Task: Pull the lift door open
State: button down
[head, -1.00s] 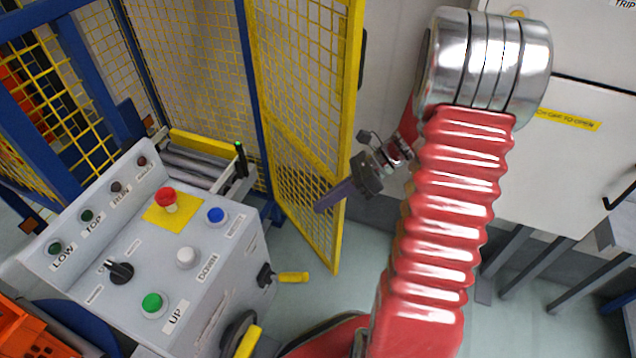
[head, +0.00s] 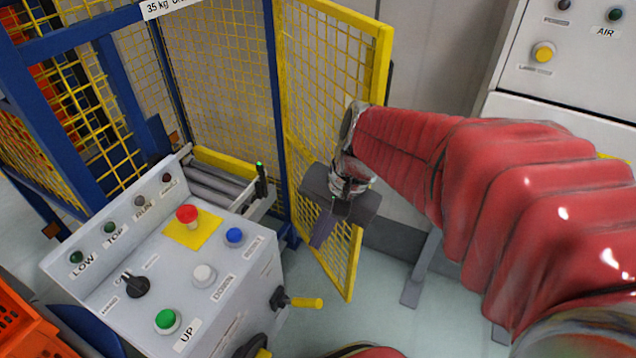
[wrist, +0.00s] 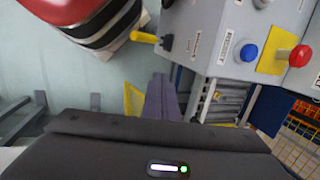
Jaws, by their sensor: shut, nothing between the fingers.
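The lift door (head: 384,70) is a yellow-framed mesh panel standing swung out from the blue post of the lift cage. A dark handle shows on its outer edge, partly hidden by my arm. My gripper (head: 320,234) is shut and empty, with its purple-grey fingers pointing down in front of the door's lower mesh, near the free edge. I cannot tell whether they touch the mesh. In the wrist view my shut fingers (wrist: 163,100) point toward the control box, and a small yellow part of the door (wrist: 133,101) shows beside them.
The grey control box (head: 215,262) with buttons and a yellow-handled lever (head: 305,303) stands left of the door. Rollers (head: 210,180) lie inside the cage. A white cabinet (head: 560,75) is at the right. Open floor lies below the door.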

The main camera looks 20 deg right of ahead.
jog(key=s+a+r+n+t+h, duration=0.2)
jog(key=r+n, duration=0.4)
jog(key=n, duration=0.3)
jog(key=shift+s+a+r+n+t+h, duration=0.3)
jog(key=shift+s+t+h, duration=0.2)
jog(key=shift+s+t, duration=0.7)
